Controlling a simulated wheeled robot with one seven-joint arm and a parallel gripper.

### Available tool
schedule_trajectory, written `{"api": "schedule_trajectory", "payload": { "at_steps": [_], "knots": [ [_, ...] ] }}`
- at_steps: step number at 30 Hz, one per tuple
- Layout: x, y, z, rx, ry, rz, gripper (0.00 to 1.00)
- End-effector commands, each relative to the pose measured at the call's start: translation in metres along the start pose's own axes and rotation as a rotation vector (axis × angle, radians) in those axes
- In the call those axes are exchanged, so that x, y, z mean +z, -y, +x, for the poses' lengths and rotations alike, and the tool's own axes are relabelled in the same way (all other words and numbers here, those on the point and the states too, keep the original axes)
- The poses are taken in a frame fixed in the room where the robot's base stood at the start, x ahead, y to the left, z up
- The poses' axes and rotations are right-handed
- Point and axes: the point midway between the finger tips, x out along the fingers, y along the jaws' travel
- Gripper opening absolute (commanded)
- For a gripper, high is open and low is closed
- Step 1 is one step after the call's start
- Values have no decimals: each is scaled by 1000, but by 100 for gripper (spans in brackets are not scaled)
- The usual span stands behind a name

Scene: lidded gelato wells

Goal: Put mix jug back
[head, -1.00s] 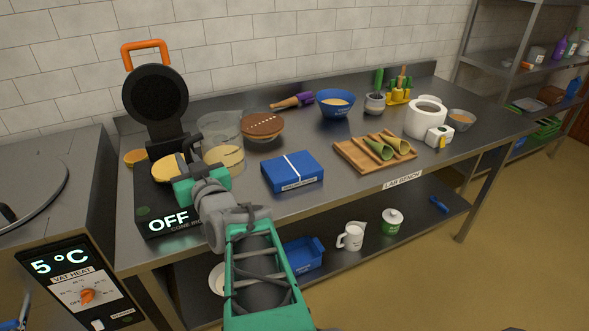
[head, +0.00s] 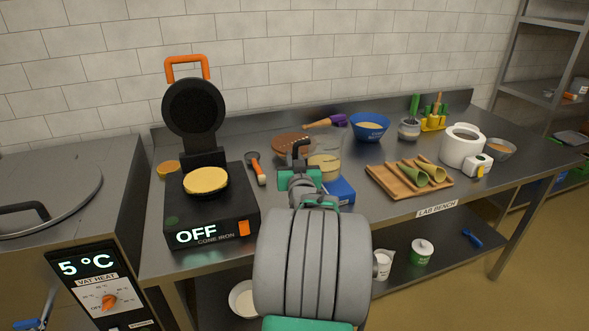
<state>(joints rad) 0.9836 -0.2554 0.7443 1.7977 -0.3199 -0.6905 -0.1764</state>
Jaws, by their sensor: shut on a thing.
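The mix jug (head: 327,168) is a clear jug with pale yellow batter in its lower part. It is on the right of my gripper in the head view, in front of the brown round item. My gripper (head: 301,160) is shut on the jug at its left side, where the handle would be; the fingers and handle are hard to make out. The jug looks upright. My arm hides part of the area below it, and I cannot tell whether its base touches the lab bench (head: 420,205).
The cone iron (head: 205,215) stands open at left, reading OFF, with a golden round (head: 206,180) on it. An orange-handled tool (head: 257,170) lies beside it. A blue box (head: 341,190) is partly hidden behind my arm. A wooden cone board (head: 395,185) and blue bowl (head: 370,127) are further right.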

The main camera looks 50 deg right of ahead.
Motion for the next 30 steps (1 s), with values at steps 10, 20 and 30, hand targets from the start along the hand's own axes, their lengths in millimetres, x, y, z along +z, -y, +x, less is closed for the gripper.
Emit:
{"api": "schedule_trajectory", "payload": {
  "at_steps": [10,20,30],
  "knots": [
    [46,-2,17,1,1,1,0],
    [52,-2,16,1,-3,-1,0],
    [52,-2,16,1,-2,0,35]
  ]
}}
